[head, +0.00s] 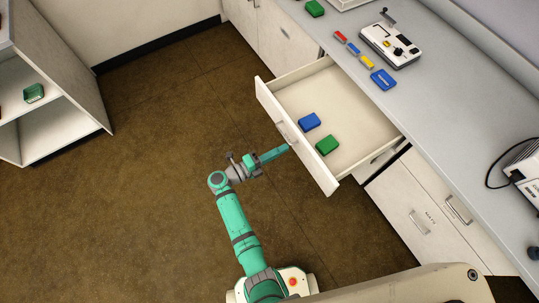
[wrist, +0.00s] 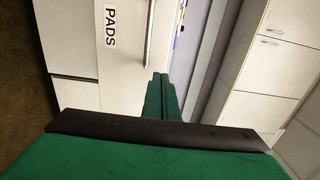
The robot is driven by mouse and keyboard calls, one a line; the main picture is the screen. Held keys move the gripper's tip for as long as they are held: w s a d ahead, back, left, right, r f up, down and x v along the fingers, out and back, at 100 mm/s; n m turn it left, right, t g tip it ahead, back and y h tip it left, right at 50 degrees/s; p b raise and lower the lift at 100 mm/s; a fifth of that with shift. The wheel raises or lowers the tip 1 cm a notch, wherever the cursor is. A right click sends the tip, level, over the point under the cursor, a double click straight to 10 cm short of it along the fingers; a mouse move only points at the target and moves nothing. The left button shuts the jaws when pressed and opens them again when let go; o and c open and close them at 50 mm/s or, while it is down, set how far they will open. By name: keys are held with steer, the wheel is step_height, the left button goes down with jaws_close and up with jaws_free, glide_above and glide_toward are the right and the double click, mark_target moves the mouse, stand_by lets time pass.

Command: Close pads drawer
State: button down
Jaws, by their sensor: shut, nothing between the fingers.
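The pads drawer (head: 345,106) stands pulled out from the counter in the head view, with a blue block (head: 310,122) and a green block (head: 327,145) inside. Its white front (head: 266,98) faces my arm and carries a bar handle (head: 287,133). In the wrist view the front shows a "PADS" label (wrist: 110,26) and the handle (wrist: 150,35). My gripper (head: 288,147) is shut and empty, its tips close to the drawer front near the handle. I cannot tell whether they touch it. The shut fingers (wrist: 160,90) also show in the wrist view.
The counter (head: 431,101) holds a white device (head: 391,45), a blue tray-like item (head: 383,79) and small coloured pieces. Shut cabinets (head: 423,206) lie below it. An open shelf (head: 60,92) stands at far left. The brown floor (head: 130,200) is clear.

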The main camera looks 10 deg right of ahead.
mark_target(300, 139)
steer(key=shift+x, duration=2.6)
